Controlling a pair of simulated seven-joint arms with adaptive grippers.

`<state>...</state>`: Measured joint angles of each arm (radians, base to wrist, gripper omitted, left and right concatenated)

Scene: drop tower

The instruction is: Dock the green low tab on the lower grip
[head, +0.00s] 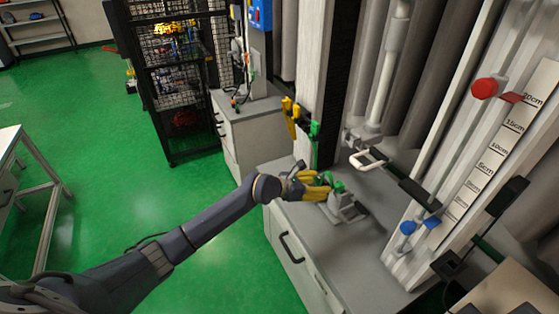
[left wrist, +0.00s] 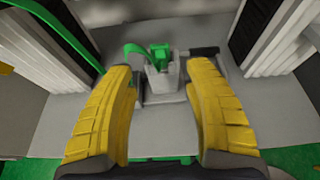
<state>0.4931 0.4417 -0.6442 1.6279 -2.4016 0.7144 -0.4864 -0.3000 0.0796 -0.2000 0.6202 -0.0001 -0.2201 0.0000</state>
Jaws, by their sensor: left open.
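My left gripper (head: 316,184) reaches in from the left over the grey bench, its yellow fingers open. A grey block-shaped fixture (head: 346,206), possibly the lower grip, stands on the bench just beyond the fingertips. A green piece (head: 337,185), possibly the low tab, shows at its top. In the left wrist view the green piece (left wrist: 160,53) sits at the top of the grey fixture (left wrist: 161,80), with a curved green strip on its left. Both lie ahead, between the spread fingers (left wrist: 160,70). I cannot tell whether it is seated. My right gripper is out of view.
A dark post with yellow clips (head: 290,116) and a green clip (head: 314,129) stands behind the gripper. A white looped handle (head: 367,159) is right of it. The scaled tower with a red knob (head: 485,88) and blue knob (head: 407,228) stands at the right.

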